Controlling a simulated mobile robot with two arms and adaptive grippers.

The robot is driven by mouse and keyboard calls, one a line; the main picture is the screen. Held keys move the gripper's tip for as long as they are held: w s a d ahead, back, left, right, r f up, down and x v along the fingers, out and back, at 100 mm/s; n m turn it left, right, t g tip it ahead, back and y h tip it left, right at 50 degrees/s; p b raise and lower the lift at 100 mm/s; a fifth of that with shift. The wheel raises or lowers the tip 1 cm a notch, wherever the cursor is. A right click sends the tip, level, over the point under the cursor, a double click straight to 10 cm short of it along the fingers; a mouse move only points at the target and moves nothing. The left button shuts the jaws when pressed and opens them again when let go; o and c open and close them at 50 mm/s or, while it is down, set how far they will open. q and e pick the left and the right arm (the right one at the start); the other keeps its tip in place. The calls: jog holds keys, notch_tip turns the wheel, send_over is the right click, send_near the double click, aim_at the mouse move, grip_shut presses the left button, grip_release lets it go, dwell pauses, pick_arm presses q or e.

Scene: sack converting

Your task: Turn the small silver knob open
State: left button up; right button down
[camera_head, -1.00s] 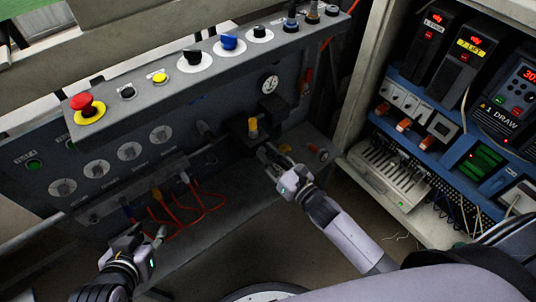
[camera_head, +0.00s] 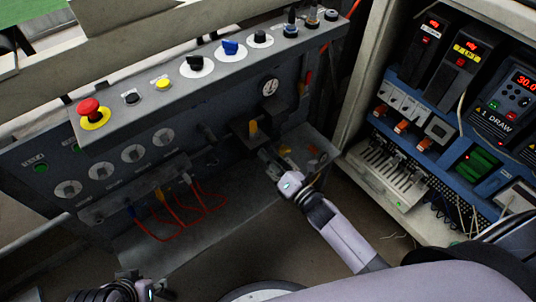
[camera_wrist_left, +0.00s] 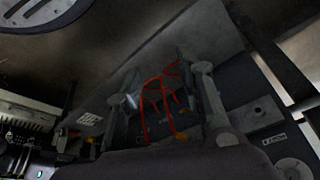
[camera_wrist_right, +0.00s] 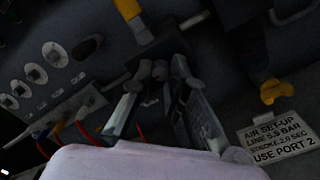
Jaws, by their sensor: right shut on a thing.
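My right gripper (camera_head: 268,156) reaches low on the grey panel, just below a yellow-handled fitting (camera_head: 253,128). In the right wrist view a small silver-grey knob (camera_wrist_right: 160,71) shows between the fingertips of the right gripper (camera_wrist_right: 160,84), which is shut on it. The knob is dark and partly hidden by the fingers, so I cannot tell how far it is turned. My left gripper (camera_head: 138,287) is at the bottom left of the head view, away from the panel. In the left wrist view the left gripper (camera_wrist_left: 165,88) has its fingers wide apart and nothing between them.
Red hoses (camera_head: 205,205) loop below the panel, left of my right gripper. A red emergency button (camera_head: 90,108) and several switches sit on the ledge above. A pressure gauge (camera_head: 270,87) is above the gripper. An electrical cabinet (camera_head: 362,128) stands close on the right.

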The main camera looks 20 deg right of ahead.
pick_arm(q)
notch_tip(320, 180, down, 18)
jog(key=s+g+p, duration=0.1)
jog(key=s+p, duration=0.1)
jog(key=p, duration=0.6)
jog(key=w+r+b, duration=0.3)
jog(key=r, duration=0.5)
jog(key=shift+d, duration=0.15)
pick_arm(e)
jog(key=shift+n+h, duration=0.4)
jog(key=shift+n, duration=13)
